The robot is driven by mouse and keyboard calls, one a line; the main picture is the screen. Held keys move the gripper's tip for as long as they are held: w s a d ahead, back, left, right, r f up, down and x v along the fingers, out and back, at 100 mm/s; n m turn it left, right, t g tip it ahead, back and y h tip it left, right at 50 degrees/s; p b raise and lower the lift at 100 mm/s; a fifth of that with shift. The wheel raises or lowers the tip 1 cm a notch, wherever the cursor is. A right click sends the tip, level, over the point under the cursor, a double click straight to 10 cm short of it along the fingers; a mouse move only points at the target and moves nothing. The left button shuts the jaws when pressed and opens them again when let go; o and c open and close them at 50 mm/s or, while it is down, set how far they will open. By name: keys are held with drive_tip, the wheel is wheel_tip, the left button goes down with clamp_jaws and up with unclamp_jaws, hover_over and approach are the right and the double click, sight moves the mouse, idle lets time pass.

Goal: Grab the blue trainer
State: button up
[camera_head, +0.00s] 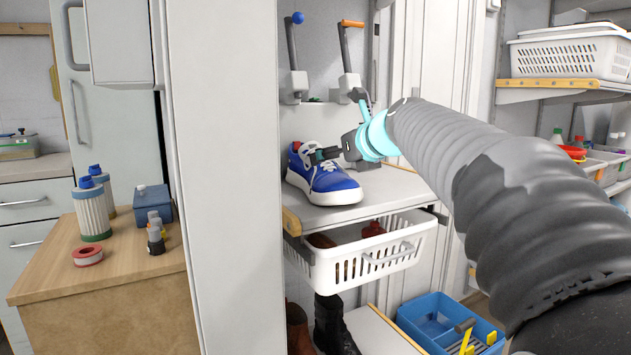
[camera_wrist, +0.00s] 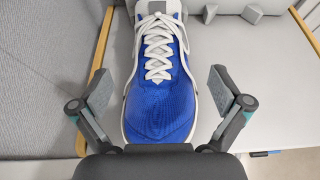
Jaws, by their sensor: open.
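The blue trainer (camera_head: 333,186) has white laces and a white sole. It stands upright on a grey shelf (camera_head: 386,187) in the cupboard, its toe towards the lower right in the head view. My gripper (camera_head: 322,156) is at the shoe, reaching in from the right. In the wrist view the trainer (camera_wrist: 157,85) lies between the two spread fingers of my gripper (camera_wrist: 157,92), one on each side of the toe part. A gap shows between each finger and the shoe. The heel is cut off at the top of the wrist view.
A white basket (camera_head: 371,262) with dark shoes hangs below the shelf. Lever handles (camera_head: 298,60) are on the cupboard's back wall. A white cupboard side (camera_head: 230,180) stands close left of the trainer. A blue crate (camera_head: 450,325) is low at right.

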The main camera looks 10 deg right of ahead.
sight(320, 168)
drive_tip(key=x, duration=0.5)
drive_tip(key=shift+a+f, duration=0.1)
drive_tip(key=shift+a, duration=0.05)
drive_tip(key=c, duration=1.4)
drive_tip(key=shift+c, duration=0.2)
